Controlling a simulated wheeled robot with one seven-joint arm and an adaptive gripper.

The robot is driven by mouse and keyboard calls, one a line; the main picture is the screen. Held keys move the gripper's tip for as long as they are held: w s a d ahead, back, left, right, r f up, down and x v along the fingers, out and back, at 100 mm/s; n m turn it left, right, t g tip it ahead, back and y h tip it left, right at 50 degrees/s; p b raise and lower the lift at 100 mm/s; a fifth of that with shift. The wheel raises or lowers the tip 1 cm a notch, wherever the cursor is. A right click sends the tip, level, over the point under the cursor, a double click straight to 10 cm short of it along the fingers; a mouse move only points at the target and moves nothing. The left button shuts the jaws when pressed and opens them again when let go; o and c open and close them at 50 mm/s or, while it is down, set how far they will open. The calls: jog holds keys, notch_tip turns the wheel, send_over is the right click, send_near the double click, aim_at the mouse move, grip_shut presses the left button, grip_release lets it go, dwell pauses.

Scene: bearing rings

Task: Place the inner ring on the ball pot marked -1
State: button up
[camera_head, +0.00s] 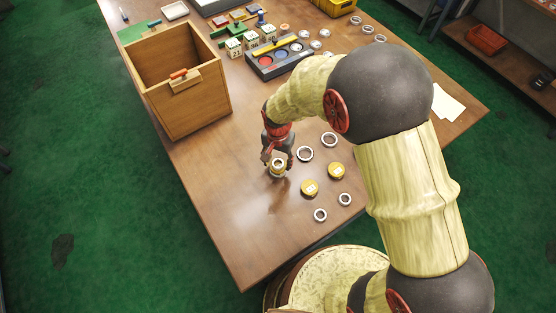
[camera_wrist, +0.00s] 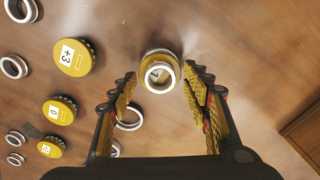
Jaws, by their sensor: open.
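A pale metal inner ring (camera_wrist: 153,84) lies on top of a yellow ball pot (camera_wrist: 150,53). Part of a white label shows through the ring's hole, but its mark is not readable. In the head view this ring and pot (camera_head: 278,173) stand on the table just below my gripper (camera_head: 277,160). In the wrist view my gripper (camera_wrist: 160,82) is open, with a finger on either side of the ring and a visible gap to each. Other yellow pots stand apart, marked +3 (camera_wrist: 75,57) and 0 (camera_wrist: 60,110).
Loose rings (camera_head: 305,153) (camera_head: 320,215) lie on the table right of the gripper. A wooden box (camera_head: 190,101) stands behind to the left. A tray of coloured discs (camera_head: 280,58) and painted blocks (camera_head: 234,47) are farther back. The table's front left is clear.

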jog(key=d+r+t+p, duration=0.1)
jog(key=d+r, duration=0.2)
jog(key=r, duration=0.8)
jog(key=d+r+p, duration=0.2)
jog(key=d+r, duration=0.1)
jog(key=r, duration=0.8)
jog(key=s+d+r+n+t, duration=0.3)
jog(key=s+d+r+t, duration=0.1)
jog(key=s+d+r, duration=1)
jog(key=shift+s+d+r+n+t+b, duration=0.3)
jog(key=shift+s+d+r+n, duration=0.1)
jog(key=shift+s+d, duration=0.8)
jog(key=shift+a, duration=0.1)
